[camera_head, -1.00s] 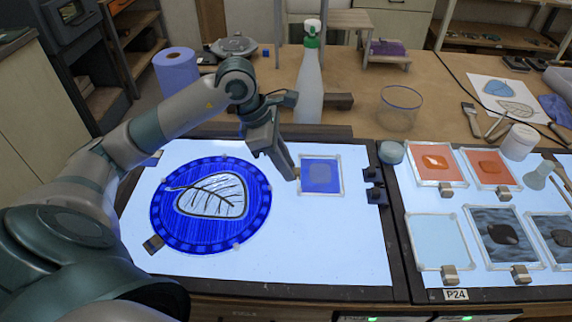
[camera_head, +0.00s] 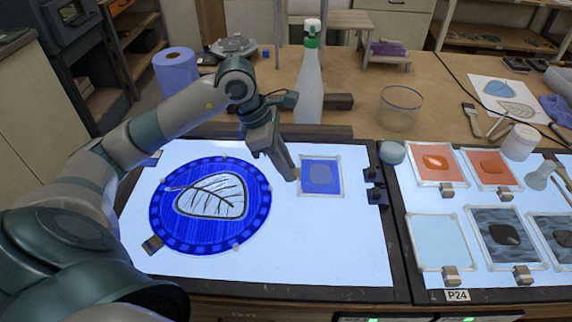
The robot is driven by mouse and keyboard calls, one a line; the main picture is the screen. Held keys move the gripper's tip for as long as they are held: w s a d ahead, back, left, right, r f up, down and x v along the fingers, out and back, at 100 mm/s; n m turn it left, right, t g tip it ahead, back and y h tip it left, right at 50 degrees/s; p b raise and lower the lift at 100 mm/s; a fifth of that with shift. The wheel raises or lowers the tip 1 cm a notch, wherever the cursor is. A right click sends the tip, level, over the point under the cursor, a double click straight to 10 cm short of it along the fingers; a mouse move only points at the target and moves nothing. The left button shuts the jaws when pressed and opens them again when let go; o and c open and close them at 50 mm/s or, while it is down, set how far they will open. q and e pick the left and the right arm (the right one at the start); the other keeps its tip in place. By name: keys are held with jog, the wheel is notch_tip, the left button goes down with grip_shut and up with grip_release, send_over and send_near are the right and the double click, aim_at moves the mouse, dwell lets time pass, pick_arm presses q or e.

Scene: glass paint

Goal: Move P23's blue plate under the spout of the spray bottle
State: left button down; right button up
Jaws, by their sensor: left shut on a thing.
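The spray bottle (camera_head: 310,80), clear with a green and white head, stands upright on the wooden bench behind the light table, beyond the plate. The label P24 shows on the right light table; no P23 label is readable. My right gripper is not in view.
A large round blue glass piece with a leaf (camera_head: 210,205) lies left of my gripper. A dark bar (camera_head: 325,131) edges the light table behind the plate. Orange and grey plates lie on the right light table.

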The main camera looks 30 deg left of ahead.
pick_arm(q)
jog(key=shift+f, duration=0.1)
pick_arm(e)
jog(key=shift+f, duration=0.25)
pick_arm(q)
jog(key=c, duration=1.5)
grip_release()
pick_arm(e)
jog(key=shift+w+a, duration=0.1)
pick_arm(q)
jog(key=b+v, duration=0.2)
jog(key=v, duration=0.4)
jog(key=shift+a, duration=0.15)
jog(key=shift+b+v, duration=0.75)
jog(key=shift+v, duration=4.95)
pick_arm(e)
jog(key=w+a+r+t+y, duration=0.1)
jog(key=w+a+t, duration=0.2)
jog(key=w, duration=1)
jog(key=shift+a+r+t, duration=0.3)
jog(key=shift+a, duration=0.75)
pick_arm(q)
jog(key=shift+s+f, duration=0.1)
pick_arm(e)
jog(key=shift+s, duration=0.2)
